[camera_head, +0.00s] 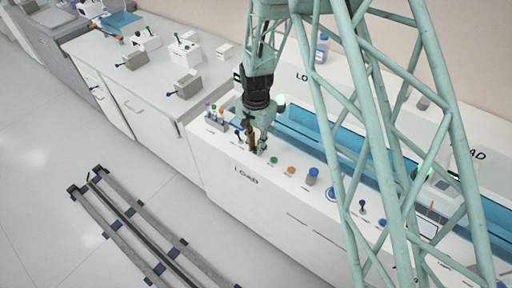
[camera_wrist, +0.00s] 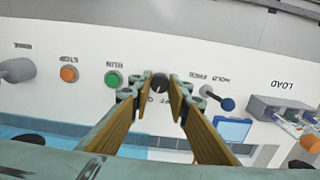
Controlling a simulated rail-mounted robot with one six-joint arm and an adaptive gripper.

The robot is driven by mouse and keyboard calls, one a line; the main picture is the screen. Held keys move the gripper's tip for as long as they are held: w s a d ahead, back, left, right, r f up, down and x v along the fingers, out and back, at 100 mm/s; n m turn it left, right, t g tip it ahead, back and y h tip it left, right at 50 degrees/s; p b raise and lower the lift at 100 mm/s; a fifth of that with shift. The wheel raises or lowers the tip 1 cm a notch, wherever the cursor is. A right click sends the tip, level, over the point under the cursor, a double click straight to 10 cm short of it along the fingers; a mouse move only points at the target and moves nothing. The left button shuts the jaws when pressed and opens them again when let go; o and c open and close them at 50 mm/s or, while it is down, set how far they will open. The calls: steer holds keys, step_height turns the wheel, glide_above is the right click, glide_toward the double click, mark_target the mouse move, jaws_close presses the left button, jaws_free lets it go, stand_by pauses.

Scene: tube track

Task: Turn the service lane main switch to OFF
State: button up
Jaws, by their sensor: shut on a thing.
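In the wrist view, my gripper (camera_wrist: 160,90) is shut on a small black knob (camera_wrist: 160,82) on a white panel. Its two fingers lie on either side of the knob. The knob's label is mostly hidden by the fingers, so I cannot read its setting or confirm that it is the service lane main switch. In the head view, my gripper (camera_head: 254,145) is low over the near left part of the LOAD counter (camera_head: 245,176), and the knob is hidden there.
In the wrist view, a green RUN button (camera_wrist: 113,80) and an orange STOP button (camera_wrist: 69,74) are left of my gripper. A HOLD/FREE lever (camera_wrist: 222,101) and a blue screen (camera_wrist: 232,130) are right. A tube rack (camera_head: 216,124) stands left of my gripper.

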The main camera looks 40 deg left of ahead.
steer(key=n, duration=0.3)
steer(key=shift+n+b, duration=0.3)
steer(key=shift+n, duration=1.7)
steer(key=o, duration=0.8)
steer(key=shift+o, duration=0.2)
steer(key=shift+r, duration=0.15)
step_height(320, 180, up, 12)
